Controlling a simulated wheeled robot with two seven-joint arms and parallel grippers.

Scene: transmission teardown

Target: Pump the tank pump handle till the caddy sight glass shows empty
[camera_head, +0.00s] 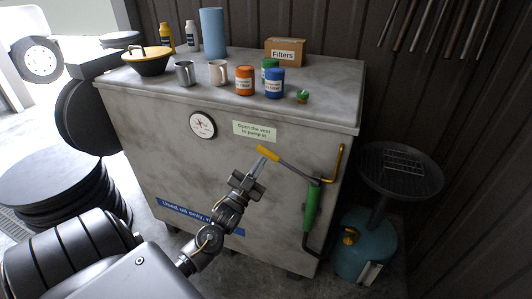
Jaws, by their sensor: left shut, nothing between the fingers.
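The grey tank (180,130) has a pump on its front right side, with a green body (312,208) and a dark lever. The lever ends in a yellow handle grip (268,153), pointing up and left. My left gripper (264,164) is shut and empty, its fingertips at the yellow grip's lower left end. I cannot tell whether they touch it. The teal caddy (380,240) with a black pan (400,168) stands right of the tank. A pale strip (370,273) low on the caddy may be its sight glass; its level is too small to read. My right gripper is not in view.
A dial gauge (202,125) and a green label (255,131) are on the tank front. A yellow-ended pipe (339,163) rises beside the pump. Mugs, cans and a Filters box (285,50) stand on the tank top. Black round stacks (60,185) stand at left.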

